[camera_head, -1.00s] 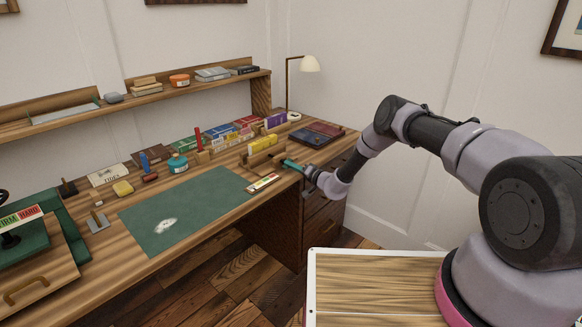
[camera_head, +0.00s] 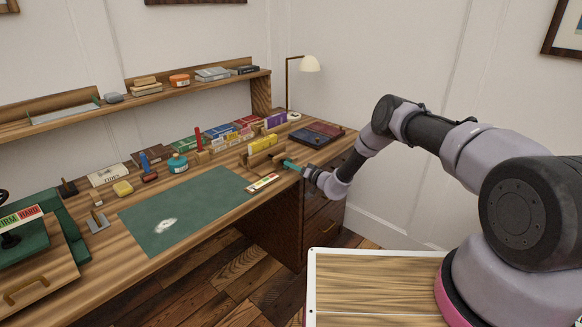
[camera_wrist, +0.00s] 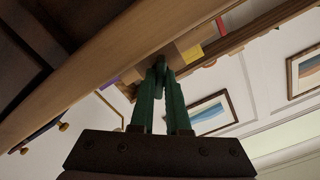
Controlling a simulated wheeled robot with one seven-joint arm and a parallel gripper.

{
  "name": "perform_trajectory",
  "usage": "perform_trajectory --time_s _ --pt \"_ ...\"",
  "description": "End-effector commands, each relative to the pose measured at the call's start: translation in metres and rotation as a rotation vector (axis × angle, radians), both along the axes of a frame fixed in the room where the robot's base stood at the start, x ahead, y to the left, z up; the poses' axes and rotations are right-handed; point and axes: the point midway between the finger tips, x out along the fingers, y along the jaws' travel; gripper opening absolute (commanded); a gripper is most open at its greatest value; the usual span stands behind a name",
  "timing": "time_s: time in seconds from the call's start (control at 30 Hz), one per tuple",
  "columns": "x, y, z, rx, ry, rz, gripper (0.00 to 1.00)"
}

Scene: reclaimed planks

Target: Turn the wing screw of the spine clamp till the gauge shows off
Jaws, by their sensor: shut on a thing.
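The spine clamp (camera_head: 265,161) is a wooden block press at the right end of the desk, with a yellow book standing in it. A small gauge strip (camera_head: 262,183) with coloured fields lies in front of it; its reading is too small to tell. My gripper (camera_head: 288,164) reaches the clamp's right end with its green fingers. In the wrist view my gripper (camera_wrist: 161,74) has its fingertips close together against the clamp's wooden end (camera_wrist: 158,50), shut on the wing screw, which the fingers mostly hide.
A green mat (camera_head: 185,212) covers the desk's middle. Books and small tools line the back. Dark books (camera_head: 317,134) and a lamp (camera_head: 303,66) stand beyond the clamp. A press with a red-and-green label (camera_head: 18,219) stands at the far left.

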Motion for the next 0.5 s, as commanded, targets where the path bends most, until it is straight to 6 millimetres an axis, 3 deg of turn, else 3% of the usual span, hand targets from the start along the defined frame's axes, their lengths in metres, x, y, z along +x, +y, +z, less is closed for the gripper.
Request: perform_trajectory --time_s 0.1,0.13,0.2,0.5 --pt "-0.0008 -0.0021 -0.0029 -0.003 0.004 -0.001 0.0" --pt "-0.0008 -0.0022 -0.0028 -0.003 0.004 -0.001 0.25" --pt "-0.0006 -0.0019 -0.0025 -0.003 0.003 -0.001 0.44" --pt "-0.0007 -0.0013 -0.001 0.0 0.002 0.0 0.44"
